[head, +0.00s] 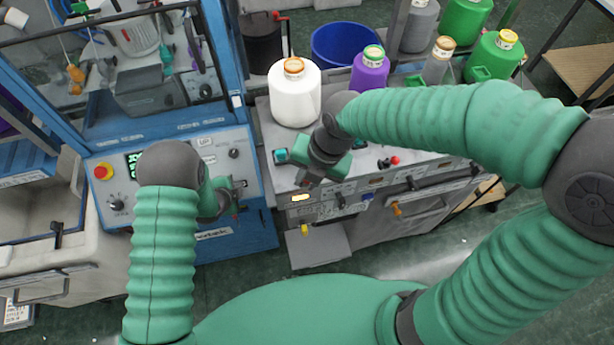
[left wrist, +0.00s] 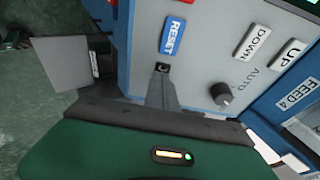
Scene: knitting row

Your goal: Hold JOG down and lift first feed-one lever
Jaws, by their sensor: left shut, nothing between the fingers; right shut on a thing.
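My left gripper (head: 236,207) is at the right side of the blue machine's control panel (head: 220,158). In the left wrist view its shut, empty fingers (left wrist: 162,75) meet the panel just below the blue RESET label (left wrist: 172,35). No JOG label is readable, and whatever lies under the fingertips is hidden. My right gripper (head: 306,182) is shut at the front edge of the grey yarn bench (head: 375,162), above a lit yellow indicator (head: 300,197). The lever between its fingers is mostly hidden by the gripper, and its position cannot be told.
The panel has a red emergency button (head: 103,171), a dark knob (head: 116,203) and UP and DOWN labels. Yarn cones stand on the bench, including a white one (head: 294,98) and a purple one (head: 369,72).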

